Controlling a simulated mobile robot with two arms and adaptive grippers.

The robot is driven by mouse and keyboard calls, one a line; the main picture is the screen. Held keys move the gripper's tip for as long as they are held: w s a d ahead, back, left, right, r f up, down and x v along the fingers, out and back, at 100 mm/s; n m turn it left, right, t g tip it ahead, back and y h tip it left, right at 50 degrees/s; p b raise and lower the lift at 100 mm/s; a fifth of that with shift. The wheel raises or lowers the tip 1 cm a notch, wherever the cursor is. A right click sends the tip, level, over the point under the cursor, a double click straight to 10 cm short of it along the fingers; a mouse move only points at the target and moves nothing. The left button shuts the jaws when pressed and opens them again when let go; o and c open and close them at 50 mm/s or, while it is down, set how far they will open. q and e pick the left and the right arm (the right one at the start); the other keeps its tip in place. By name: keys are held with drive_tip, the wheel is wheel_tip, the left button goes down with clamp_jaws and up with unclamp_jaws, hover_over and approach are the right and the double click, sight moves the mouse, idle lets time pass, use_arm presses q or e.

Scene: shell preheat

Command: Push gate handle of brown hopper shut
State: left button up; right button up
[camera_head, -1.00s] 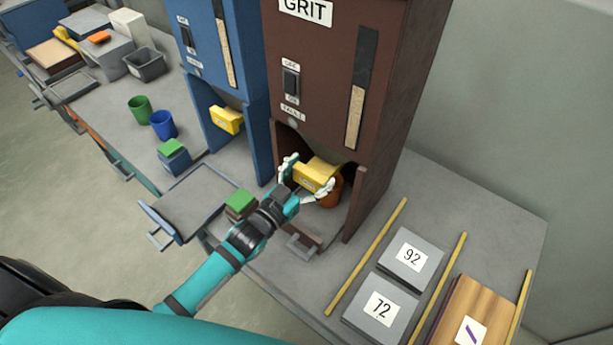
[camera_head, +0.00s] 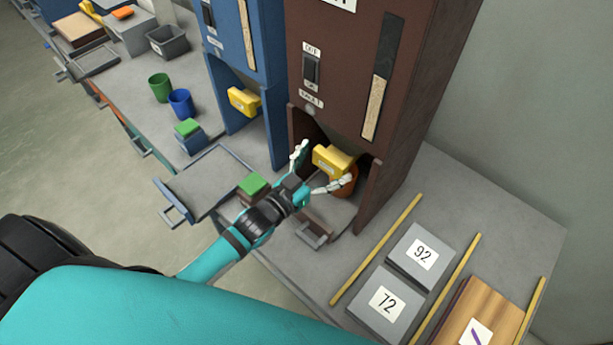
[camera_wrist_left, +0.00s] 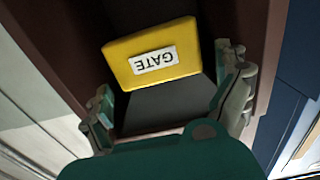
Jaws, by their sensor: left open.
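The brown hopper (camera_head: 335,70) stands at the centre of the head view. Its yellow gate handle (camera_head: 333,159) sits in the opening below. The handle also shows in the left wrist view (camera_wrist_left: 152,54), with a label reading GATE upside down. My left gripper (camera_head: 324,170) is open in front of the handle, with white fingers spread. In the left wrist view the fingers lie to either side and nearer than the handle, apparently not touching it. An orange-brown cup (camera_head: 344,181) stands below the handle, partly hidden by a finger. My right gripper is not in view.
A blue hopper (camera_head: 248,60) with its own yellow handle (camera_head: 243,101) stands to the left. Green (camera_head: 160,87) and blue (camera_head: 181,103) cups stand further left. The hopper's side walls flank my fingers.

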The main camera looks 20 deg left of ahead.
use_arm(q)
drive_tip(key=v, duration=0.9)
drive_tip(key=shift+w, duration=0.1)
